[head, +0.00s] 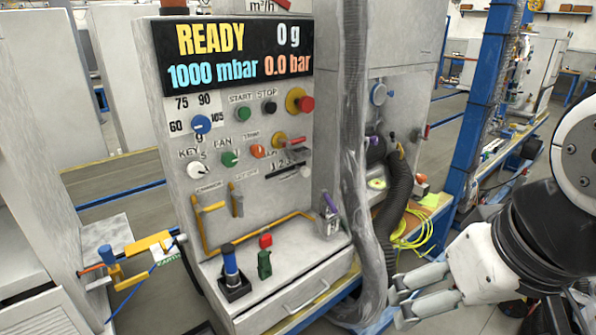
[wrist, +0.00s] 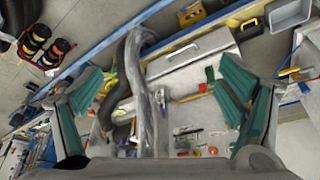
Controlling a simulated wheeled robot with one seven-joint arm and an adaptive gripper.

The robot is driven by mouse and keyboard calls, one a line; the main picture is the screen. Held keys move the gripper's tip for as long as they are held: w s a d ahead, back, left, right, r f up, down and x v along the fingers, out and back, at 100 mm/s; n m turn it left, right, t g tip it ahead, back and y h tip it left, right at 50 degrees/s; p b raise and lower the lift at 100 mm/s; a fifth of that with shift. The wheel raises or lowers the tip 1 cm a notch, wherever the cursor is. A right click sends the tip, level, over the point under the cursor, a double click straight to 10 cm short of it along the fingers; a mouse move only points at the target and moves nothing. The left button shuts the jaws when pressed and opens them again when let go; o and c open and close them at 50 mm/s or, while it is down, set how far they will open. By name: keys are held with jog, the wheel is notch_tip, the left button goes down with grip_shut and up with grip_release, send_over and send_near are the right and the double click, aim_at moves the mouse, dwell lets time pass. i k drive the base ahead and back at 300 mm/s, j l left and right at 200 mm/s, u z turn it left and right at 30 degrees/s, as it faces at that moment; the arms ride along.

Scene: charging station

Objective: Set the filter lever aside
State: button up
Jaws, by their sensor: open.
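I cannot tell for sure which part is the filter lever. A small purple-handled lever (head: 330,202) stands on a metal block at the right end of the console shelf, beside the grey hose (head: 354,160). My gripper (head: 397,298) is open and empty at the lower right in the head view, to the right of the hose and apart from the console. In the wrist view its green fingers (wrist: 160,85) are spread wide, with the hose and console between them. Small labels on the panel are too blurred to read.
A dark corrugated hose (head: 398,190) and a yellow-green cable (head: 412,235) lie right of the grey hose.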

aim_at(325, 195)
jog(key=i+l, duration=1)
jog(key=i, duration=0.15)
